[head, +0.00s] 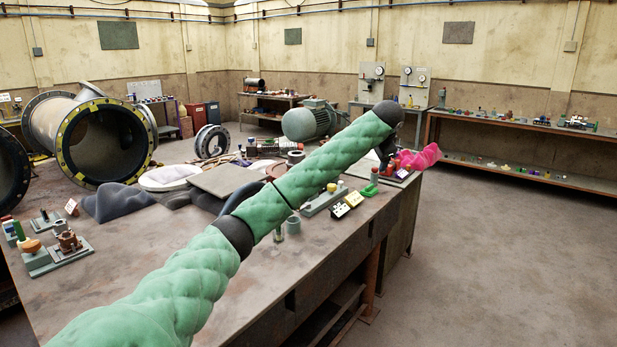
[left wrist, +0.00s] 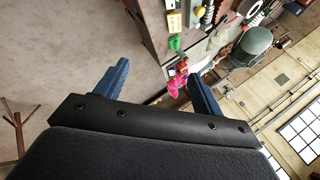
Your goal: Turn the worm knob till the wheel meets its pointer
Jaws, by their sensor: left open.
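My left arm in its green sleeve reaches across the bench, and my left gripper (head: 384,153) is at the bench's far right end. In the left wrist view its two blue fingers (left wrist: 158,80) are wide apart with nothing between them. A red-topped fitting (head: 374,174) stands on the bench close to the gripper; it also shows in the left wrist view (left wrist: 182,66). Beside it lies a bright pink crumpled thing (head: 418,157). I cannot tell which part is the worm knob, the wheel or the pointer; the arm hides part of the bench. My right gripper is not in view.
The bench (head: 135,275) holds a grey-based fixture (head: 57,255) at left, a long grey fixture (head: 323,202), small marked blocks (head: 352,199) and a green piece (head: 369,190). A large flanged pipe (head: 85,130) stands behind. The floor (head: 500,260) at right is clear.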

